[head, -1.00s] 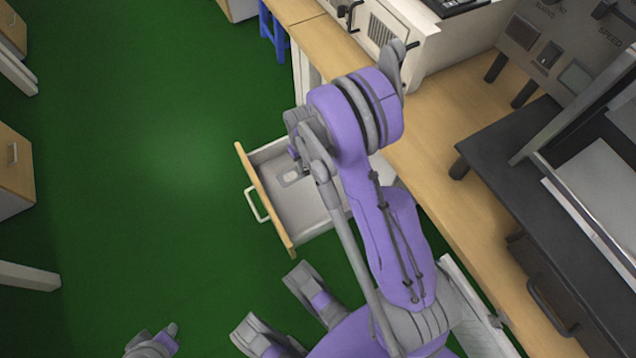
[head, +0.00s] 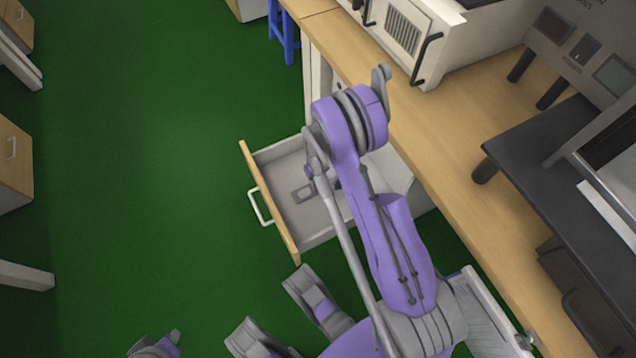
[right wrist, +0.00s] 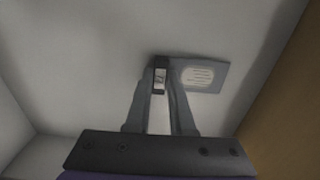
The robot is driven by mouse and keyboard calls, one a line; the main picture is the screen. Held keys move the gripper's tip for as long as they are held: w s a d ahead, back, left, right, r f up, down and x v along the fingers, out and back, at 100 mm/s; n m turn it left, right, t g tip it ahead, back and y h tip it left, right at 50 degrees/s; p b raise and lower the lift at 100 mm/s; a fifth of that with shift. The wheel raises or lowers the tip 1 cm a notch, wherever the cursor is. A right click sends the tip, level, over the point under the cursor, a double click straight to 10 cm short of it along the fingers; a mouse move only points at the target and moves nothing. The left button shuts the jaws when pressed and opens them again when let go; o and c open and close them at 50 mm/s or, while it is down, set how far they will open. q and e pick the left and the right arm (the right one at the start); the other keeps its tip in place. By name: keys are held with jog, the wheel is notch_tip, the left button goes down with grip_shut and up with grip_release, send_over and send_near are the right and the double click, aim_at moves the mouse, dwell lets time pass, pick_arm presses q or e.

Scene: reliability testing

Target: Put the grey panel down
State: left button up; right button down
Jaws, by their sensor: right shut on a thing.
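The grey panel (head: 303,192) is a small flat plate with a pale slotted patch. It is inside the open drawer (head: 270,206). In the right wrist view the panel (right wrist: 208,76) sticks out to the right of my fingertips, over the drawer's pale floor. My right gripper (right wrist: 161,78) is shut on the panel's left end. In the head view my right arm partly covers the gripper. I cannot tell whether the panel touches the drawer floor. My left gripper is not clearly in view.
The drawer has a wooden front with a white handle (head: 260,207) and pale walls around the panel. The wooden worktop (head: 425,125) above it carries a white machine (head: 405,38) and a dark platform (head: 545,170). Green floor (head: 150,170) to the left is free.

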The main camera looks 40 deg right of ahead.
jog(key=shift+f, duration=0.15)
jog(key=c, duration=0.8)
grip_release()
notch_tip(320, 180, up, 12)
jog(key=p, duration=0.4)
jog(key=s+a+r+n+t, duration=0.2)
jog(key=s+a+r, duration=0.1)
jog(key=a+r, duration=0.85)
jog(key=shift+s+a+r+n+t, duration=0.25)
jog(key=shift+s+a+r+t, duration=0.15)
jog(key=shift+s+a+r, duration=1.1)
jog(key=shift+s+a+r+n+t, duration=0.35)
jog(key=shift+s+a+r, duration=0.6)
jog(key=shift+s, duration=1.2)
jog(key=shift+s+a+r+n+t, duration=0.2)
jog(key=shift+s+a+r+t, duration=0.25)
jog(key=shift+s+a+r, duration=0.85)
jog(key=shift+s+f, duration=0.3)
jog(key=shift+s, duration=0.2)
